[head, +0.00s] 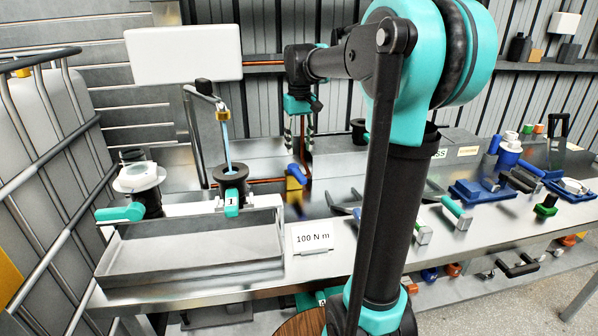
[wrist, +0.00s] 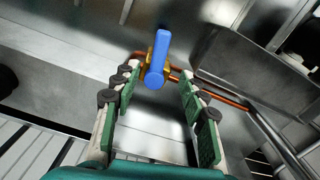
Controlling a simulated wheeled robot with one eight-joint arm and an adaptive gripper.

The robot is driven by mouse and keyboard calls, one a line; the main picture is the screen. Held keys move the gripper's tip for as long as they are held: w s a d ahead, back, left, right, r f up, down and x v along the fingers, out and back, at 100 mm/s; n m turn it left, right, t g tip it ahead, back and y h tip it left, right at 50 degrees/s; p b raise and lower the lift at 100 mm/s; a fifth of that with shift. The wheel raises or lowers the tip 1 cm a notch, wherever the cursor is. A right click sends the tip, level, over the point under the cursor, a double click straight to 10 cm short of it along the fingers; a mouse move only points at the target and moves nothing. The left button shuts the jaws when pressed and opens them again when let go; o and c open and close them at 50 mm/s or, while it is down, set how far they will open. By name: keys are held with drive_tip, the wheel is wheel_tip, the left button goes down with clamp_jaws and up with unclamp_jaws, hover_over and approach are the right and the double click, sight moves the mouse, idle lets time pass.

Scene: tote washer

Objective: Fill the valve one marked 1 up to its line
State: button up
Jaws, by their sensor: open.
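The valve marked 1 (head: 231,183) is a dark upright body with a teal tag reading 1, at the left of the bench in the head view. A thin pale-blue stream (head: 226,145) runs from the brass-collared spout (head: 222,115) down to its open top. Its line and level cannot be made out. A blue-handled tap (head: 297,174) with a yellow body stands to its right. My gripper (head: 299,142) is open and empty above that tap, pointing down. In the wrist view the blue handle (wrist: 157,58) shows between and beyond my open fingertips (wrist: 158,78).
A metal tray (head: 190,262) lies in front of valve 1. A white-topped valve with a teal handle (head: 140,185) stands at its left. A sign reading 100 N m (head: 313,238) stands at the bench front. A copper pipe (wrist: 225,97) runs beside the blue handle. Tools crowd the right.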

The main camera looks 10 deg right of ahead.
sight(299, 174)
wheel_tip(299, 174, down, 10)
drive_tip(key=shift+r, duration=0.25)
clamp_jaws()
idle(0.3)
